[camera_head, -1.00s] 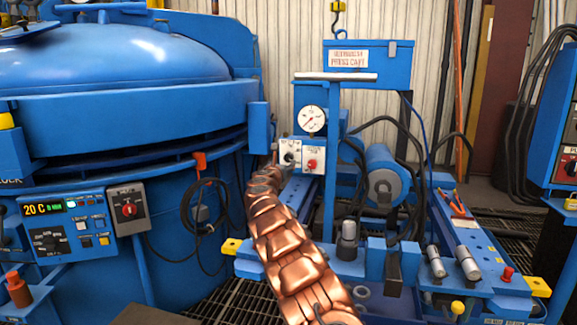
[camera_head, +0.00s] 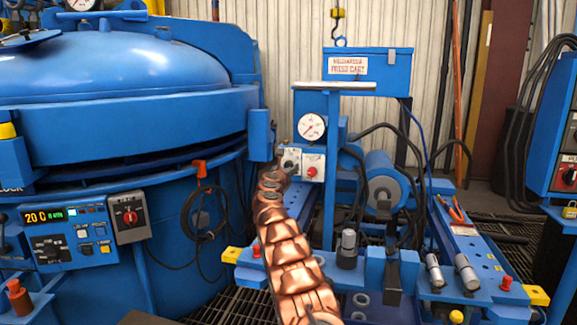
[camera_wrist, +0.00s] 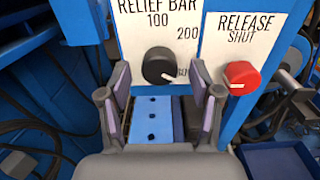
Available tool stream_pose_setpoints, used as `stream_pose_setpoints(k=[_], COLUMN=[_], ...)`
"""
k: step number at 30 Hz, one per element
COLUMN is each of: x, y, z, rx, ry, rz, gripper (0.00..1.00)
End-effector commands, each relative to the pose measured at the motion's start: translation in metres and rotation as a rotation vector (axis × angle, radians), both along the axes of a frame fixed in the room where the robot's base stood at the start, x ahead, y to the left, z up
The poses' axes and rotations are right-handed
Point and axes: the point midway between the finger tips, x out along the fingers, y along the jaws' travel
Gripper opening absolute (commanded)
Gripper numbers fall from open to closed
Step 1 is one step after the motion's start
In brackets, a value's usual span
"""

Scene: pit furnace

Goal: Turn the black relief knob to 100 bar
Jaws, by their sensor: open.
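The black relief knob (camera_wrist: 160,64) sits on a white plate (camera_wrist: 135,32) lettered "RELIEF BAR", with marks 100 above it, 200 at upper right and a partly hidden mark at lower right. Its white pointer line points to the lower right, near that hidden mark. My gripper (camera_wrist: 161,74) is open, one finger on each side of the knob, and holds nothing; contact cannot be told. In the head view, my arm's end covers part of the relief plate (camera_head: 291,157), and the knob is hard to make out there.
The red release knob (camera_wrist: 241,77), marked "SHUT", is close to the right of my right finger. A round gauge (camera_head: 312,127) is above the plates. The blue furnace (camera_head: 130,110) stands close on the left. Black hoses (camera_head: 380,130) loop at the right.

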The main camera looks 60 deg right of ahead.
Motion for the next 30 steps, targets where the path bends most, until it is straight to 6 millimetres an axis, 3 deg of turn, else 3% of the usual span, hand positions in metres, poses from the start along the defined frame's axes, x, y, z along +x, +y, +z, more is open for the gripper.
stream_pose_setpoints(k=[11,27,30], x=[0.007,0.008,0.008], y=[-0.016,-0.021,-0.021], z=[0.002,-0.001,-0.001], rx=[0.004,-0.001,-0.001], ry=[-0.004,0.003,0.003], rz=[0.001,-0.001,-0.001], gripper=[0.64,0.64,0.56])
